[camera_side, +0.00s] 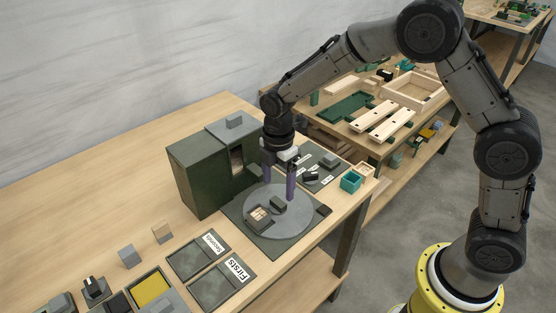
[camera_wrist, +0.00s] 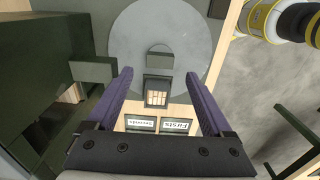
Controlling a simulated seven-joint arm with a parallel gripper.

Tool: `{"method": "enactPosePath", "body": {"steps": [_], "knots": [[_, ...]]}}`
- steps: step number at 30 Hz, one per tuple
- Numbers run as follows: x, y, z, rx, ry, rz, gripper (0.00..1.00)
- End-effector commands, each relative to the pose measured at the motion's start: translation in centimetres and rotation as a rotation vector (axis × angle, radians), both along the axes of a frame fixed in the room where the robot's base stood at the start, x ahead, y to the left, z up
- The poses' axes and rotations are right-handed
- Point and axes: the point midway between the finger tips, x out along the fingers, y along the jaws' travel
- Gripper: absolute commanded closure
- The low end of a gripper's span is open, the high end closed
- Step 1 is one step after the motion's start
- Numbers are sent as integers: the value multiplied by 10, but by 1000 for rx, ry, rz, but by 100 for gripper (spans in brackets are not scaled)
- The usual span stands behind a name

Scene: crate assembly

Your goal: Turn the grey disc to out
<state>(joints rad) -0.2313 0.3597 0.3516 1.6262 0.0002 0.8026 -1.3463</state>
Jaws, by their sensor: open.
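The grey disc (camera_side: 295,222) lies flat on a dark green base plate in front of the green cabinet. It also shows in the wrist view (camera_wrist: 135,40). A dark green block (camera_side: 278,203) stands near its middle. A small dark holder with a pale wooden piece (camera_side: 260,215) sits on the disc's near-left side; in the wrist view the holder (camera_wrist: 157,92) lies toward the tray labels. My gripper (camera_side: 280,190) is open with purple fingers pointing down over the disc. Nothing shows between the fingertips. I cannot tell whether the fingertips touch the disc.
The green cabinet (camera_side: 187,180) stands close behind the disc, with an opening facing it. Trays labelled Seconds (camera_side: 192,258) and Firsts (camera_side: 218,288) lie in front. A teal box (camera_side: 351,181) is at the right table edge. A small dark block (camera_side: 324,210) sits at the plate's corner.

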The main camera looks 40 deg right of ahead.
Motion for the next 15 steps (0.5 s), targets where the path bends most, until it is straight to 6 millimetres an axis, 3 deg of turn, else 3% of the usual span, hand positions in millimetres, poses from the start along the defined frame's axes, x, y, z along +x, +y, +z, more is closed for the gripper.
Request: {"method": "enactPosePath", "body": {"steps": [3, 9, 15], "knots": [[1, 0, 28, 1, -6, 0, 15], [1, 0, 63, 1, -5, 1, 15], [0, 0, 80, 0, -1, 1, 15]]}}
